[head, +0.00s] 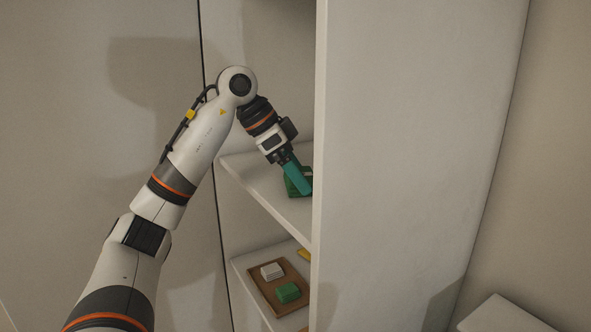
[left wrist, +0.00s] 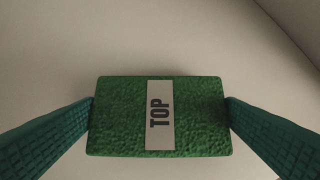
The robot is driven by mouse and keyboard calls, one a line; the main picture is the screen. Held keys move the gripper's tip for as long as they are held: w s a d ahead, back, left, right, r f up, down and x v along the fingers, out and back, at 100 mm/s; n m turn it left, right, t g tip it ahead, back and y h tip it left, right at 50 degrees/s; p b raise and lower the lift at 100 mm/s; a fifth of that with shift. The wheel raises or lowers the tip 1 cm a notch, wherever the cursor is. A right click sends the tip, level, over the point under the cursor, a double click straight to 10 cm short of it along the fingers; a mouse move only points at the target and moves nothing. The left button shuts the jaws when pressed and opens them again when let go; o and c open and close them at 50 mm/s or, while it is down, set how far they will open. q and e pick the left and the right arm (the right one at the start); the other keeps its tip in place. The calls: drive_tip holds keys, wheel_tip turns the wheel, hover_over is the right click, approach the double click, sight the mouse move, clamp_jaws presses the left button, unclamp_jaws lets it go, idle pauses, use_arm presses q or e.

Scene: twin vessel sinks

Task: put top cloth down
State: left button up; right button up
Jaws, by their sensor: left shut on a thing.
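The top cloth is a green folded block with a white band reading "TOP" (left wrist: 200,115). In the left wrist view it sits between the two teal fingers of my left gripper (left wrist: 160,118), which touch its left and right ends. My left gripper is shut on it. In the head view my left gripper (head: 296,176) reaches into the cabinet at the upper shelf (head: 260,180), and the green cloth (head: 293,187) shows partly behind the fingers. I cannot tell whether the cloth touches the shelf. My right gripper is not in view.
The cabinet's pale side panel (head: 400,140) stands right of my arm and hides part of the shelves. On the lower shelf (head: 245,267) a brown tray (head: 264,294) holds a white folded cloth (head: 272,271) and a green one (head: 288,292). A yellow thing (head: 304,255) lies near the tray.

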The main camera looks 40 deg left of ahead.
use_arm(q)
drive_tip(key=shift+f, duration=0.1)
drive_tip(key=o, duration=0.7)
drive_tip(key=v, duration=1.2)
drive_tip(key=shift+d, duration=0.1)
